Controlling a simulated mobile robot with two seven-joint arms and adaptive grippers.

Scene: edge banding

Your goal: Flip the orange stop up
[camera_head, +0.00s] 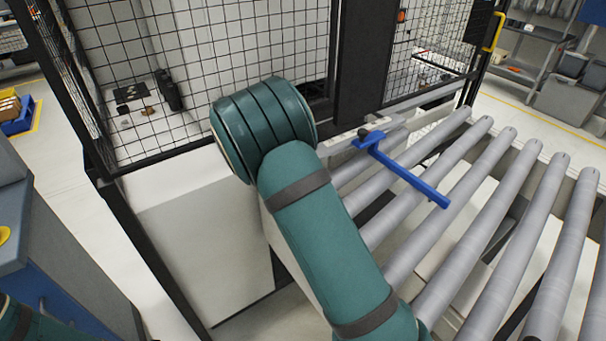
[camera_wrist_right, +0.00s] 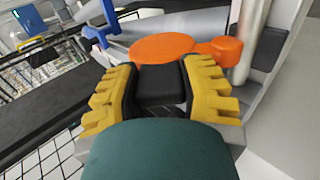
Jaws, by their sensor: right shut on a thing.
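The orange stop (camera_wrist_right: 163,47) shows in the right wrist view as a flat rounded piece with a smaller orange knob at its right, beside a grey roller. My right gripper (camera_wrist_right: 160,66), with yellow stepped fingers, is at the stop's near edge and is shut on it. The exact contact is hard to see. In the head view my teal right arm covers the stop and the right gripper. My left gripper is in neither view.
A blue bar (camera_head: 410,178) sticks out over the grey rollers (camera_head: 470,215) of the conveyor. A black mesh fence (camera_head: 220,50) stands behind my right arm. A white cabinet (camera_head: 200,240) is left of the arm.

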